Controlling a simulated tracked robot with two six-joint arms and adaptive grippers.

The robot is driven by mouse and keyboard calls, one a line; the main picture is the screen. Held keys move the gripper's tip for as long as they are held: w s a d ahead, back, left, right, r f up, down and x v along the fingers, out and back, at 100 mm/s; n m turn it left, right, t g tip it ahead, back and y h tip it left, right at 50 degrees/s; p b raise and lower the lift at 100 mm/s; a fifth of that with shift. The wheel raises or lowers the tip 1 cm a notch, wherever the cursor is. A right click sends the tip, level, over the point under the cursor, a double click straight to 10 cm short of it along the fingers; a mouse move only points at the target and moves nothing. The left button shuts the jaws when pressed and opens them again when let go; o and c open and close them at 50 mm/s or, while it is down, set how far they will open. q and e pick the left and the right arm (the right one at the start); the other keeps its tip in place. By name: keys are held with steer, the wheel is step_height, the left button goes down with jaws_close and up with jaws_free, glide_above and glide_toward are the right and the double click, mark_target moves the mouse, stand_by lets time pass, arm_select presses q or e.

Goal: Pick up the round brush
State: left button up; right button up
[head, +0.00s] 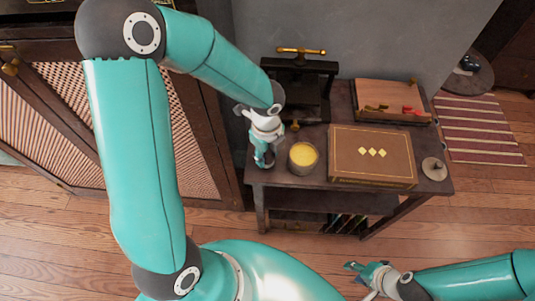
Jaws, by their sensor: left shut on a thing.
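My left gripper (264,158) points down over the left end of the dark wooden table (285,182), just left of a round pot (303,168) with yellow contents. It is shut on what appears to be the round brush, which its fingers mostly hide. I cannot tell whether that thing still touches the table. No other brush can be made out clearly. My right gripper (358,281) is low at the bottom of the view, in front of the table and apart from it. Its fingers look spread and empty.
A brown box (371,155) with yellow diamonds lies right of the pot. Behind it is a wooden tray (389,95) with small items. A dark press (300,85) stands at the back left. A small disc with a knob (434,169) lies at the right edge. A cabinet (185,120) stands left.

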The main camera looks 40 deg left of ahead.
arm_select(q)
step_height(320, 180, up, 20)
steer(key=p, duration=0.2)
steer(key=shift+f, duration=0.25)
stand_by(0.6)
